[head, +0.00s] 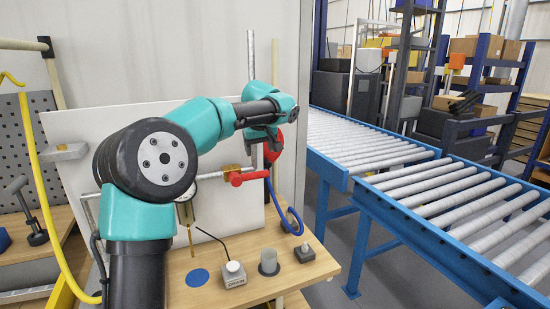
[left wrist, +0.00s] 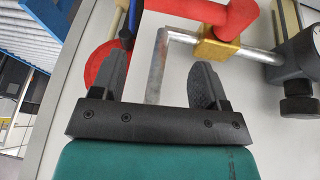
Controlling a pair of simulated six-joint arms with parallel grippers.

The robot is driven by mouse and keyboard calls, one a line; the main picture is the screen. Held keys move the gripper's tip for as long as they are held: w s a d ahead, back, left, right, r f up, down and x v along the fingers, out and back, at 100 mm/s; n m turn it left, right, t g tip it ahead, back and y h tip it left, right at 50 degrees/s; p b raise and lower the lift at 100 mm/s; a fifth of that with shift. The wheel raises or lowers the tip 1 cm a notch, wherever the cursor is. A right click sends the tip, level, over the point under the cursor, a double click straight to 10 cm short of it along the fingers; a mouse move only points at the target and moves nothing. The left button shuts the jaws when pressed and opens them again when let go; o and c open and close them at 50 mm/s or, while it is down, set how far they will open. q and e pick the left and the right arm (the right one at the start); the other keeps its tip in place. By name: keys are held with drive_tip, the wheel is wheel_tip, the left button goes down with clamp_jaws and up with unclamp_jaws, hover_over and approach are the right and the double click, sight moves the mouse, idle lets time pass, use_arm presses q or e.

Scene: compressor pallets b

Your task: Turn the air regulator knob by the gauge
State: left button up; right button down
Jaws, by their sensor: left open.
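In the left wrist view, a dark regulator body with part of a round gauge (left wrist: 312,45) sits at the right edge, cut off by the frame. A black ribbed knob (left wrist: 299,104) sticks out from it. My left gripper (left wrist: 162,62) is open and empty, to the left of the knob and apart from it. A grey pipe (left wrist: 156,70) shows between its fingers. The right gripper is not in view.
A red lever valve (head: 250,176) with a brass body (left wrist: 215,48) sits on the pipe near the left gripper. A red round part (left wrist: 102,66) and a blue hose (head: 285,215) are close by. Small items, including a grey cup (head: 269,262), stand on the wooden bench (head: 215,298).

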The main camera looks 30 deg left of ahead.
use_arm(q)
drive_tip(key=shift+m+h, duration=0.3)
drive_tip(key=shift+m, duration=0.3)
drive_tip(key=w+d+f, duration=0.1)
drive_tip(key=d, duration=0.1)
drive_tip(key=w+d+f, duration=0.1)
drive_tip(key=f, duration=0.1)
drive_tip(key=shift+d+f, duration=0.2)
drive_tip(key=shift+d, duration=0.2)
